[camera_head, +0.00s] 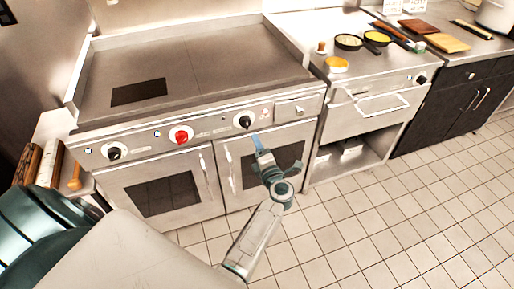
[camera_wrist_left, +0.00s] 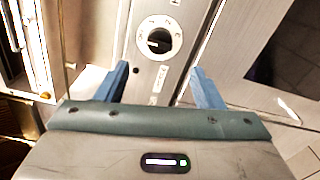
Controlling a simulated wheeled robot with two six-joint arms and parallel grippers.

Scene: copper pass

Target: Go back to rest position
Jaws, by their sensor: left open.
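My left gripper (camera_head: 257,143) is in front of the griddle range, a little below a black knob (camera_head: 243,122). In the left wrist view, the left gripper (camera_wrist_left: 160,85) shows two blue fingers spread apart with nothing between them. The black knob (camera_wrist_left: 158,40) shows beyond the fingertips in that view. Whether the fingers touch the range front I cannot tell. My right gripper is not in view.
The griddle range (camera_head: 200,65) has a red knob (camera_head: 181,135) and another black knob (camera_head: 114,153). The tiled floor (camera_head: 400,220) at the right is clear.

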